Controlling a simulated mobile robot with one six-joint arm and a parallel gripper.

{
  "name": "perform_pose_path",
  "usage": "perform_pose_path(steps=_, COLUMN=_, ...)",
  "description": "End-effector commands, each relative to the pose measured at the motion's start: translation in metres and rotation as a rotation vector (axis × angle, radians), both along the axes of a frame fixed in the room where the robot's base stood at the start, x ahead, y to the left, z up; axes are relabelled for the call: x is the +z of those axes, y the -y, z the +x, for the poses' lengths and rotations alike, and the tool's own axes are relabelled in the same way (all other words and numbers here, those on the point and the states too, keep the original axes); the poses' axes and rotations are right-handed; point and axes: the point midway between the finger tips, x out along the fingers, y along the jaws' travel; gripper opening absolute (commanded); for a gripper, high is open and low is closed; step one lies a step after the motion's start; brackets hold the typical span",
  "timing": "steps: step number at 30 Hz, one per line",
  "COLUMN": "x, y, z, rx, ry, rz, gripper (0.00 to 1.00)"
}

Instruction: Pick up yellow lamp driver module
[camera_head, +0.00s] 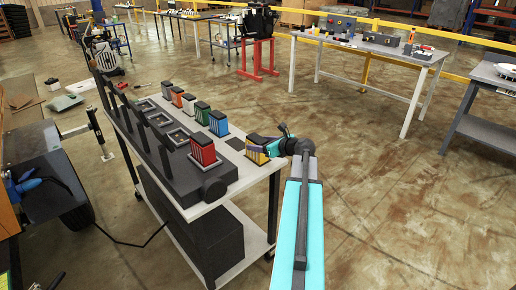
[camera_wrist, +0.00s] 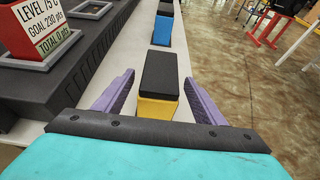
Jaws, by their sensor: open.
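The yellow lamp driver module (camera_wrist: 156,108) is a small block with a black top, standing on the pale strip along the cart's edge. In the head view the yellow module (camera_head: 255,156) is at the near end of the row, partly covered by my gripper (camera_head: 268,145). In the wrist view my gripper (camera_wrist: 160,78) is open, with one purple finger on each side of the module. Floor or pale surface shows between each finger and the block, so neither finger appears to touch it.
A blue module (camera_wrist: 162,31) stands farther along the strip. Green (camera_head: 202,112), white (camera_head: 189,104) and orange (camera_head: 177,97) ones continue the row. A red module (camera_head: 202,150) sits in the dark rack (camera_head: 183,187) to the left. Open floor lies right of the cart.

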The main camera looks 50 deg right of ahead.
Motion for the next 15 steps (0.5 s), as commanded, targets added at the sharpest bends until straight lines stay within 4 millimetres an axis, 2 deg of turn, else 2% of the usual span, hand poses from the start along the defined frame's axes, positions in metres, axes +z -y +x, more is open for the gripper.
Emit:
perform_pose_path(steps=3, x=-0.0025, y=0.0011, z=0.007, rx=-0.001, ry=0.0, rz=0.0, gripper=0.64)
perform_pose_path(steps=15, x=-0.0034, y=0.0004, z=0.0092, rx=0.0, ry=0.0, rz=-0.001, gripper=0.64)
